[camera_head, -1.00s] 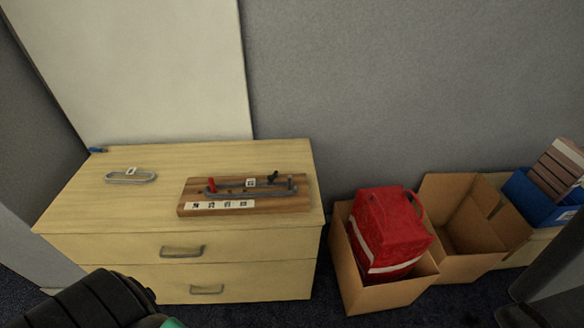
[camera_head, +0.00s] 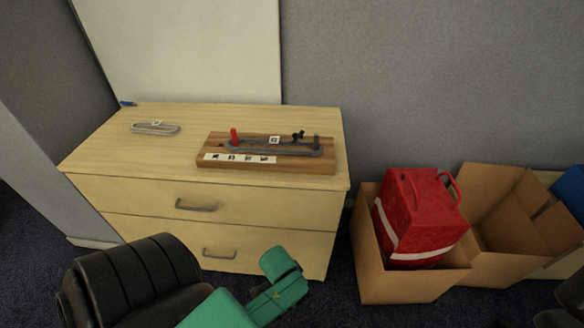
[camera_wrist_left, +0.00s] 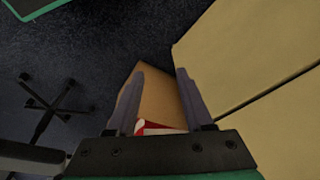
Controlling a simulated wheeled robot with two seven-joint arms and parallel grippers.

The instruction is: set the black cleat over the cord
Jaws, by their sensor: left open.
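The black cleat (camera_head: 298,135) is a small dark piece at the right back of a wooden board (camera_head: 318,168) on the dresser. A grey cord (camera_head: 275,151) runs along the board, beside a red upright piece (camera_head: 234,136) at the left and a dark peg (camera_head: 316,142) at the right. I cannot tell whether the cleat touches the cord. My left gripper shows in the left wrist view (camera_wrist_left: 161,69), open and empty, pointing down past the dresser front. In the head view my left arm is low, in front of the drawers, away from the board. My right gripper is not visible.
A grey loop (camera_head: 155,128) with a white tag lies on the dresser top (camera_head: 120,150) left of the board. A box (camera_head: 400,287) with a red bag (camera_head: 415,215) and another box (camera_head: 500,265) stand at the right. A white panel (camera_head: 180,50) stands behind.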

